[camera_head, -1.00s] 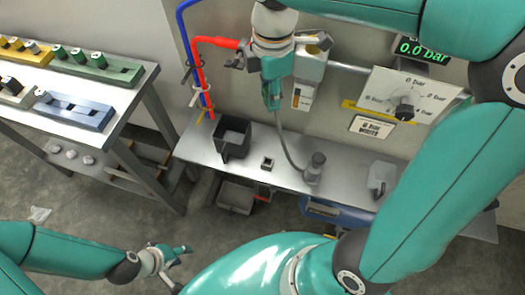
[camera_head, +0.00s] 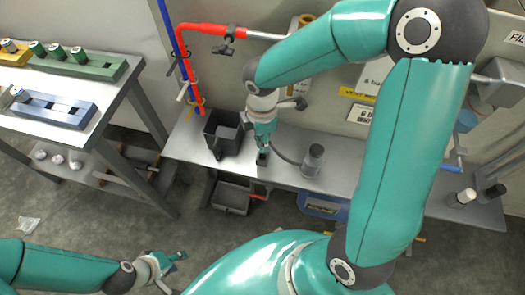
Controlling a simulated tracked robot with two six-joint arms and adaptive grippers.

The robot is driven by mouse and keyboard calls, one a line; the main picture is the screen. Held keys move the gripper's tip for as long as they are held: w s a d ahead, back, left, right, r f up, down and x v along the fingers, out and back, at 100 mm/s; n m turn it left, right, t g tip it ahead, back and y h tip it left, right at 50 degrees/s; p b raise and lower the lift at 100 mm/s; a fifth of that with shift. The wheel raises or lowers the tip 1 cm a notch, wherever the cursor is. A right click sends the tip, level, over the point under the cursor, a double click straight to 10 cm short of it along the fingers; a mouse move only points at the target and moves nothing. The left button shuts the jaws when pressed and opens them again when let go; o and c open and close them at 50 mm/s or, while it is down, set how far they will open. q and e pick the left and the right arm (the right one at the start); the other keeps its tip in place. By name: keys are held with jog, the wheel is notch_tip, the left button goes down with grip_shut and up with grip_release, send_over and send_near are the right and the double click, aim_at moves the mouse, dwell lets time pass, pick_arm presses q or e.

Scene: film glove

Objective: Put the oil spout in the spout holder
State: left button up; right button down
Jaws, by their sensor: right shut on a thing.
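My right gripper (camera_head: 262,138) points down over the bench, shut on the oil spout (camera_head: 262,146), a slim piece mostly hidden by the gripper. A grey hose runs from it to a grey cylinder (camera_head: 312,160) on the right. The spout holder (camera_head: 263,158), a small dark square socket, is directly below the gripper. The spout's lower end is at the holder's mouth; I cannot tell how far inside it is. My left gripper (camera_head: 174,269) is low at the left, over the floor, empty with its fingers apart.
A black open bin (camera_head: 222,132) stands on the metal bench just left of the holder. A red pipe (camera_head: 205,28) and blue pipe run behind. A side table (camera_head: 98,128) with coloured blocks is at the left. The bench around the cylinder is clear.

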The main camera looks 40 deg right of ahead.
jog(key=shift+f+b, duration=0.7)
jog(key=shift+f, duration=2.3)
jog(key=shift+f, duration=0.15)
jog(key=c, duration=0.9)
grip_release()
jog(key=shift+o, duration=0.2)
jog(key=shift+r, duration=0.35)
notch_tip(320, 180, up, 12)
jog(key=p, duration=0.3)
jog(key=shift+f, duration=0.15)
